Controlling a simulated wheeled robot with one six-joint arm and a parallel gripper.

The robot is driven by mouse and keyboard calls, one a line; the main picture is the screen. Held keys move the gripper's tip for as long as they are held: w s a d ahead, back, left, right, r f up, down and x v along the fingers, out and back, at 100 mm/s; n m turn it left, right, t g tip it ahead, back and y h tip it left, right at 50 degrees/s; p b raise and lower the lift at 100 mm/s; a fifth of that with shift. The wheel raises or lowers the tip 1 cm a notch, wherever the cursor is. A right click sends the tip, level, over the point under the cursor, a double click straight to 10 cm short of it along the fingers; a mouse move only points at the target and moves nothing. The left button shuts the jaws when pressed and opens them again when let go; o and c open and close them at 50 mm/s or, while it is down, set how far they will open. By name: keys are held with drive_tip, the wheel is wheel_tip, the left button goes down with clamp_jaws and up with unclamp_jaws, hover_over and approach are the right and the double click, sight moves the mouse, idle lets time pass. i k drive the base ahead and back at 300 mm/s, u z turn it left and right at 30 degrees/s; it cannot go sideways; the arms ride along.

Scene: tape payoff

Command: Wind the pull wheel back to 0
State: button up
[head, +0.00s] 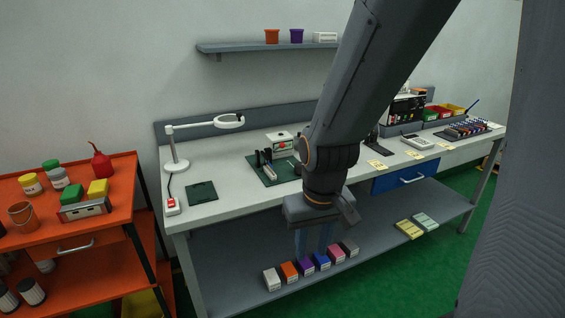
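I cannot make out a pull wheel or its 0 mark in the head view. A dark green mat (266,177) on the workbench (228,204) carries small black upright parts (262,158) and a pale block, too small to read. A white box with a red and green front (281,142) stands behind the mat. My arm hides part of the bench right of it. My gripper (314,252) points down in front of the bench, below the top's level and over the lower shelf in the picture. Its two fingers are apart with nothing visible between them.
Several small coloured boxes (289,272) line the lower shelf near my fingertips in the picture. A magnifier lamp (176,150) and a red-switch box (171,206) stand at the bench's left. A blue drawer (400,179) is at right. An orange cart (108,207) stands left.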

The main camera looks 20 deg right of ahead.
sight(298, 166)
drive_tip(key=u, duration=0.6)
drive_tip(key=i, duration=1.2)
drive_tip(key=z, duration=0.45)
